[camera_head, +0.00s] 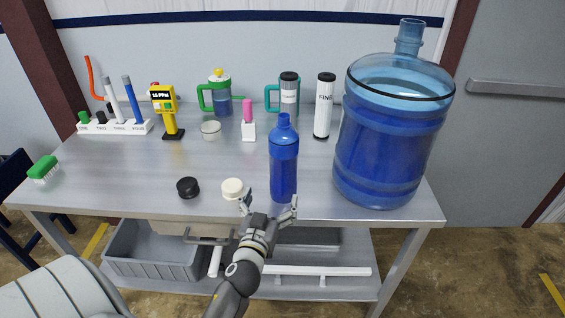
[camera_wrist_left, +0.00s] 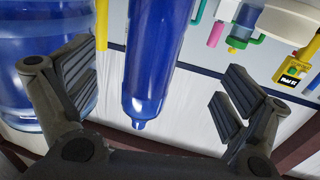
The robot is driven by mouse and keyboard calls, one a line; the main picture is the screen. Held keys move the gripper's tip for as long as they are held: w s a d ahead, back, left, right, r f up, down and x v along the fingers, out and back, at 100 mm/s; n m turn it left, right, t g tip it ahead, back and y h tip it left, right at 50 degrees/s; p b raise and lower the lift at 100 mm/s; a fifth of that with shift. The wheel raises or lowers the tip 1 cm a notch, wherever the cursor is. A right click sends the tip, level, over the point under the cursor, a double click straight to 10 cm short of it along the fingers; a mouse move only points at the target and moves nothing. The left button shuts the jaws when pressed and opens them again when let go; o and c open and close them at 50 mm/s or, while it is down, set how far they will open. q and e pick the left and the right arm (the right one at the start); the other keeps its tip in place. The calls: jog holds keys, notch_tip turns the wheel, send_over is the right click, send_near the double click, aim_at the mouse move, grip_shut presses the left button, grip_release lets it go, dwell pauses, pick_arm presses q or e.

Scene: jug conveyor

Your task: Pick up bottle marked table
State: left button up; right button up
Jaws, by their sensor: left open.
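A tall blue bottle (camera_head: 284,165) stands upright near the front edge of the metal table (camera_head: 130,165). No marking on it is readable. My left gripper (camera_head: 269,205) is open and empty at the table's front edge, just in front of the bottle's base, with its fingers spread. In the left wrist view, which is upside down, the bottle (camera_wrist_left: 152,60) shows between the two open fingers, with visible gaps on both sides. My right gripper is in neither view.
A large blue water jug (camera_head: 388,140) stands right of the bottle. A white lid (camera_head: 233,188) and a black lid (camera_head: 188,187) lie left of it. Filters, pitchers, a yellow meter (camera_head: 166,110) and a marker rack stand behind. A grey bin (camera_head: 150,250) is on the lower shelf.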

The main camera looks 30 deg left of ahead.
aim_at(279, 182)
pick_arm(q)
jog(key=p+x, duration=0.1)
jog(key=x, duration=0.4)
jog(key=shift+w+d+r, duration=0.1)
jog(key=shift+w, duration=0.25)
jog(key=shift+w+r, duration=0.1)
jog(key=shift+w, duration=0.4)
jog(key=p+x, duration=0.1)
jog(key=x, duration=0.2)
jog(key=shift+w, duration=0.15)
jog(key=shift+w+a, duration=0.3)
jog(key=shift+w, duration=0.2)
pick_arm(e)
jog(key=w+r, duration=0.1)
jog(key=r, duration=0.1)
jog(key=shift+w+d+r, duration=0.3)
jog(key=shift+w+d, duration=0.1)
pick_arm(q)
jog(key=shift+c, duration=0.5)
